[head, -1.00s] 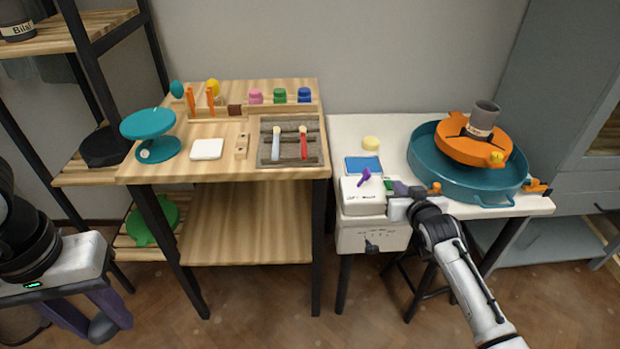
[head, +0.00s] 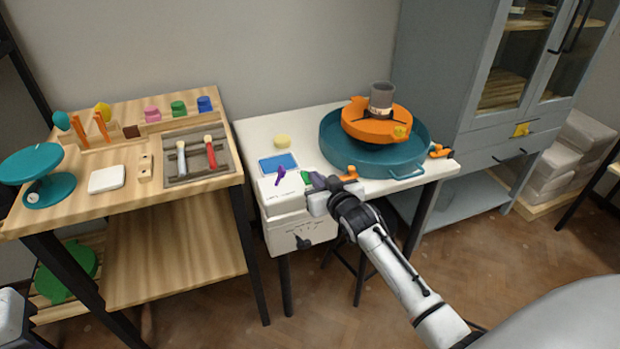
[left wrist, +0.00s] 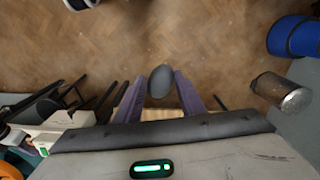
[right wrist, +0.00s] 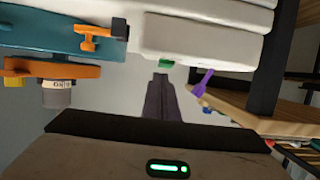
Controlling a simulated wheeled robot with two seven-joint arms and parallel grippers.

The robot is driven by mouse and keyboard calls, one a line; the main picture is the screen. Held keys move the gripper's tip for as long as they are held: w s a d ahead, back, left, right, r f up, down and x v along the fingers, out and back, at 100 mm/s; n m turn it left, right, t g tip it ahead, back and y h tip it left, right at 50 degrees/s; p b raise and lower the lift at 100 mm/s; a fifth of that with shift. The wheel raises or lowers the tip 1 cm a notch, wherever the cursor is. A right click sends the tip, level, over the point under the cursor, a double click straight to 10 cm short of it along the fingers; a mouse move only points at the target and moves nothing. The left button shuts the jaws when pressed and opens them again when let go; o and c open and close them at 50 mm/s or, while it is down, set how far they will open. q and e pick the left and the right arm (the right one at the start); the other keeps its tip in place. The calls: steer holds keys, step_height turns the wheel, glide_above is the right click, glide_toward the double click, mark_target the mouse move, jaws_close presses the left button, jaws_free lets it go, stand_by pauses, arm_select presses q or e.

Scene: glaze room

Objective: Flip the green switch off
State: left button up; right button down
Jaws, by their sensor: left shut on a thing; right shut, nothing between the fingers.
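The green switch (head: 307,176) sits on top of the white control box (head: 286,190), beside a purple lever (head: 279,175). My right gripper (head: 314,181) is shut and empty, its fingertips right at the green switch, partly hiding it. In the right wrist view the shut fingertips (right wrist: 160,76) lie just below the green switch (right wrist: 166,63), with the purple lever (right wrist: 204,84) to the right. I cannot tell whether they touch the switch, or its position. My left gripper (left wrist: 161,84) is shut on a dark grey oval thing (left wrist: 161,81), over the floor.
A teal basin (head: 376,157) with an orange wheel and grey cup stands right of the box. A blue pad (head: 278,163) and yellow sponge (head: 282,141) lie behind it. A wooden table (head: 120,200) stands left.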

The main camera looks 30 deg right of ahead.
arm_select(q)
steer(key=shift+r, duration=0.25)
arm_select(e)
steer(key=shift+r, duration=0.2)
